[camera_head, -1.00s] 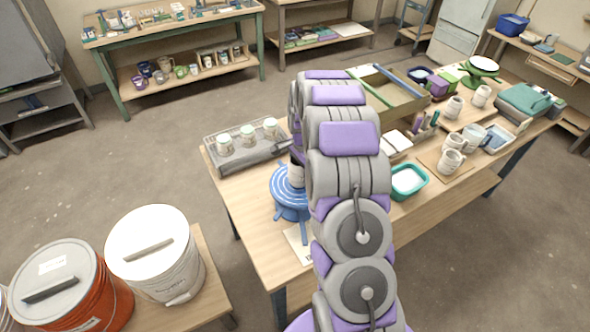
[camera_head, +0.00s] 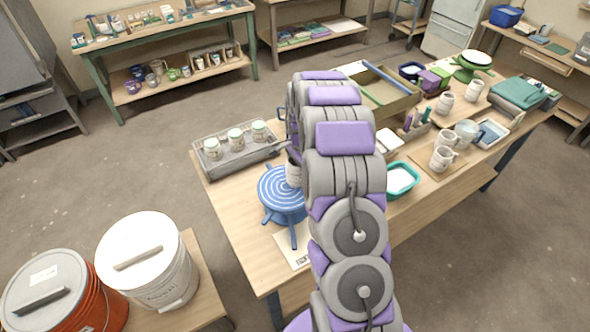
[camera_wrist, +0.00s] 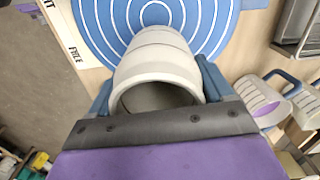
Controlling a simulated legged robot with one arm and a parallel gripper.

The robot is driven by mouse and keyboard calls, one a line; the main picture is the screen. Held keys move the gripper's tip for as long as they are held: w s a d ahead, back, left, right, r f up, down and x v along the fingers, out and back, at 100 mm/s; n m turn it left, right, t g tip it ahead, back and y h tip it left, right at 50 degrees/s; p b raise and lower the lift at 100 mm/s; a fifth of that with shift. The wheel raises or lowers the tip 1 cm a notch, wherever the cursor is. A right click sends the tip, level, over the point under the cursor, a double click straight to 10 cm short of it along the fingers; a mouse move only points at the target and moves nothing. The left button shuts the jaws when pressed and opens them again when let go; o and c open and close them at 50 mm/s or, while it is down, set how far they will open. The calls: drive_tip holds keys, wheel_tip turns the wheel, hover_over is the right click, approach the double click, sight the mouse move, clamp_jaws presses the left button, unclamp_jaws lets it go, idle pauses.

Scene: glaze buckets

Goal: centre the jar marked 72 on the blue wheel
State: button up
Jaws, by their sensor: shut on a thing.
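The blue wheel (camera_head: 277,190) with white rings stands on the table left of my arm; its right side is hidden by my arm. In the wrist view, my gripper (camera_wrist: 158,82) is shut on a pale grey jar (camera_wrist: 158,58), with a blue finger on each side. The jar's far end overlaps the ringed face of the wheel (camera_wrist: 98,22). In the head view a strip of the jar (camera_head: 293,175) shows at the wheel's right part, beside my arm. I cannot tell whether it touches the wheel. No number is readable on it.
A grey tray (camera_head: 240,160) with three lidded jars (camera_head: 235,139) stands behind the wheel. A printed card (camera_head: 291,247) lies in front. Buckets (camera_head: 148,262) stand on a low bench at left.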

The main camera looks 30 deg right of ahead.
sight(289, 173)
drive_tip(key=a, duration=0.4)
drive_tip(key=shift+r, duration=0.25)
drive_tip(key=shift+a, duration=0.1)
drive_tip(key=shift+d+f, duration=0.2)
drive_tip(key=shift+d, duration=1)
drive_tip(key=shift+w+a+r, duration=0.1)
drive_tip(key=shift+a, duration=1.75)
drive_tip(key=shift+d+f, duration=0.2)
drive_tip(key=shift+d, duration=0.5)
drive_tip(key=shift+d, duration=0.15)
